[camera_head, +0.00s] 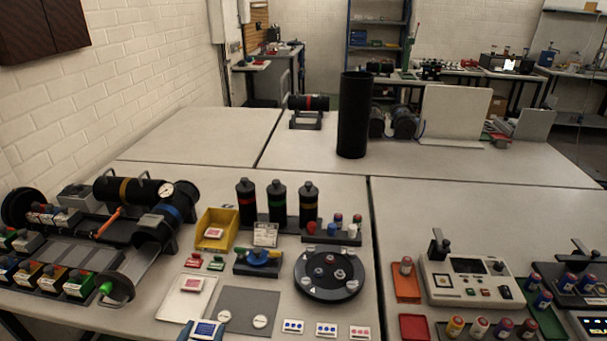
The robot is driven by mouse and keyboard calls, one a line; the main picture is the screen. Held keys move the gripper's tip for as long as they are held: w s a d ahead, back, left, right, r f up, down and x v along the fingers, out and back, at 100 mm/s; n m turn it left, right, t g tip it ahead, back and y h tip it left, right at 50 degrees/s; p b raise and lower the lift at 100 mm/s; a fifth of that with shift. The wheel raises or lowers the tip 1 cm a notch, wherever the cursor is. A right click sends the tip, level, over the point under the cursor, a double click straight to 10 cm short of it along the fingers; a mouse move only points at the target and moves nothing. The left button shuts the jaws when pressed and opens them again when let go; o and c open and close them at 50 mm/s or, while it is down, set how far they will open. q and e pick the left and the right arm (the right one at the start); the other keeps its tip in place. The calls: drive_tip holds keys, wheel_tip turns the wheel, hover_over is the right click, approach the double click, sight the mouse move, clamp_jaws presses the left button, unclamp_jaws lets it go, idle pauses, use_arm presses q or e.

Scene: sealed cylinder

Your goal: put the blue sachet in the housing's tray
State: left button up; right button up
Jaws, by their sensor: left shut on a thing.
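The blue sachet (207,329), white with a blue label, is at the bottom edge in the head view. My left gripper (203,335) is there too, mostly cut off by the frame, and is shut on the sachet. They are in front of the white tray and the grey mat. The housing (165,228) is a black cylinder with a blue ring and a gauge on the left. Its grey tray (138,268) slopes out toward the front, ending at a round cap with a green knob. I see no sachet in the tray. My right gripper is not in view.
A white tray (172,302) with a red-marked sachet, a grey mat (262,303) and a yellow bin (204,243) lie right of the housing. A round black turntable (316,287) is farther right. Boxes with coloured labels (52,279) line the left side.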

sight(208, 328)
use_arm(q)
drive_tip(key=shift+n+y, duration=0.3)
drive_tip(key=shift+y, duration=0.2)
drive_tip(key=r, duration=0.1)
drive_tip(key=d+r, duration=0.1)
drive_tip(key=r, duration=0.1)
drive_tip(key=d+r+b, duration=0.1)
drive_tip(key=shift+s+d+r, duration=0.15)
drive_tip(key=shift+s+d, duration=0.05)
drive_tip(key=shift+s, duration=0.15)
drive_tip(key=shift+r, duration=0.15)
drive_tip(key=shift+m+h, duration=0.4)
drive_tip(key=shift+h, duration=0.1)
drive_tip(key=a+f, duration=0.1)
drive_tip(key=a+f+p, duration=0.1)
drive_tip(key=f, duration=0.1)
drive_tip(key=f+p, duration=0.1)
drive_tip(key=shift+w+a+f, duration=0.35)
drive_tip(key=shift+a+f, duration=0.05)
drive_tip(key=a+f+p, duration=0.1)
drive_tip(key=a+f, duration=0.2)
drive_tip(key=a, duration=0.8)
drive_tip(key=a+f+p, duration=0.2)
drive_tip(key=a+f, duration=0.2)
drive_tip(key=a, duration=0.7)
drive_tip(key=shift+s, duration=0.15)
drive_tip(key=shift+f, duration=0.1)
